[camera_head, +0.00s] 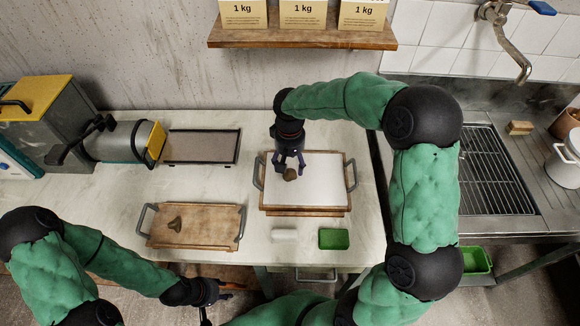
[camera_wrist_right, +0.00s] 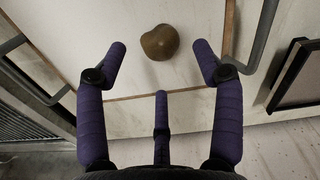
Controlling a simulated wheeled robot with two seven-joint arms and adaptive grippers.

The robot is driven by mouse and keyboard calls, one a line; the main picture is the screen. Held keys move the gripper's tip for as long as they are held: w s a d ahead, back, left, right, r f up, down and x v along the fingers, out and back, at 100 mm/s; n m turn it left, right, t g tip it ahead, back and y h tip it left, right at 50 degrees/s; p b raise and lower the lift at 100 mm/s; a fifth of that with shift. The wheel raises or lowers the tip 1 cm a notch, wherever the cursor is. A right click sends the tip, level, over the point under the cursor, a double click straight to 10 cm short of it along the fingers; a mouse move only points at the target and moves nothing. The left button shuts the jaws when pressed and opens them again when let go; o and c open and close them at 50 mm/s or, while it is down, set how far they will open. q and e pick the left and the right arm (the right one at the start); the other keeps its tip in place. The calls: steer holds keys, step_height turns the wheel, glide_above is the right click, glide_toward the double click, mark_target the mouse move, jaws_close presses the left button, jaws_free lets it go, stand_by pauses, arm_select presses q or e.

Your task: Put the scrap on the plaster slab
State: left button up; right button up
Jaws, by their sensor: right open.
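The scrap, a rounded brown clay lump (camera_head: 290,174), lies on the white plaster slab (camera_head: 320,190), near its upper left part. It also shows in the right wrist view (camera_wrist_right: 160,42), against the white surface. My right gripper (camera_head: 289,166) is open just above the lump.
A wooden board with handles (camera_head: 205,232) bears a dark brown flat piece (camera_head: 175,223). A green tray (camera_head: 334,239) and a white block (camera_head: 284,236) are in front of the slab. A dark-framed panel (camera_head: 202,147) lies at the back left. A sink drainer (camera_head: 490,175) is at right.

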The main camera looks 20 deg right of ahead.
mark_target(290, 171)
step_height(290, 171, up, 7)
steer(key=p, duration=0.2)
steer(key=shift+r, duration=0.15)
